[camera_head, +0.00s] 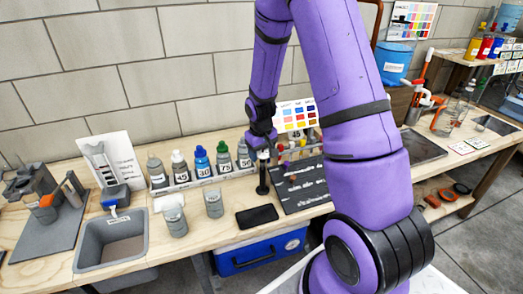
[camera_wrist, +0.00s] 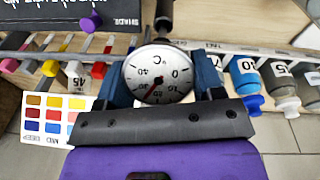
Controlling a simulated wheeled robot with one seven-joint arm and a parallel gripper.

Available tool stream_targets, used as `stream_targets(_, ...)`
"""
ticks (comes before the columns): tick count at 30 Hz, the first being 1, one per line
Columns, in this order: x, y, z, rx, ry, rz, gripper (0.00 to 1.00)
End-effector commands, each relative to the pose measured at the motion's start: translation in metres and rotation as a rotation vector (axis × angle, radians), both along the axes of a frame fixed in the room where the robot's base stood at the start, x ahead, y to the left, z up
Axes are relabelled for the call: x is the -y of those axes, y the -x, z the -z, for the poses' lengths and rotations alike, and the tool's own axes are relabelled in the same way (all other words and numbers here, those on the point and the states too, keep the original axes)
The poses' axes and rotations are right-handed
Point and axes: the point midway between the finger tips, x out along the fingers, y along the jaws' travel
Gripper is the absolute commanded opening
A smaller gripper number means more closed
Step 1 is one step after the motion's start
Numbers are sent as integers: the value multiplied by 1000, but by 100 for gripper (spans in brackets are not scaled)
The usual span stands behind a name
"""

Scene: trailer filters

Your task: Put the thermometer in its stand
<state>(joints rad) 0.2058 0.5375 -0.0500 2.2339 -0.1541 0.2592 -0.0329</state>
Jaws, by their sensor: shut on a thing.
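The thermometer has a round white dial marked °C (camera_wrist: 157,75), which faces the wrist camera. My gripper (camera_wrist: 162,80) is shut on it, with a blue finger pad on each side of the dial. In the head view my gripper (camera_head: 262,143) is over the back middle of the bench. An upright black post with a wider foot (camera_head: 262,180), likely the stand, is directly below it. A dark post end (camera_wrist: 164,14) also shows just beyond the dial in the wrist view. The thermometer's stem is hidden, so I cannot tell whether it is in the stand.
A rack with numbered bottles (camera_head: 202,162) stands left of my gripper. A dark mat with small marks (camera_head: 298,185) lies to the right, with a colour chart (camera_head: 296,114) behind. A black phone-like slab (camera_head: 257,216) lies in front. A grey tray (camera_head: 110,244) is farther left.

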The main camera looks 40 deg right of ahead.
Motion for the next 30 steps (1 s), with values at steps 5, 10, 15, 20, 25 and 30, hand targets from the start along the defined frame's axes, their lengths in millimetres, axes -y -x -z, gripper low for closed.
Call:
stream_targets(5,0,0,1,1,0,0,34)
stream_targets(10,0,0,1,1,0,0,64)
stream_targets(15,0,0,1,1,0,0,91)
stream_targets(20,0,0,1,1,0,0,91)
stream_targets(25,0,0,-4,2,0,0,91)
stream_targets(30,-2,2,-25,5,0,0,91)
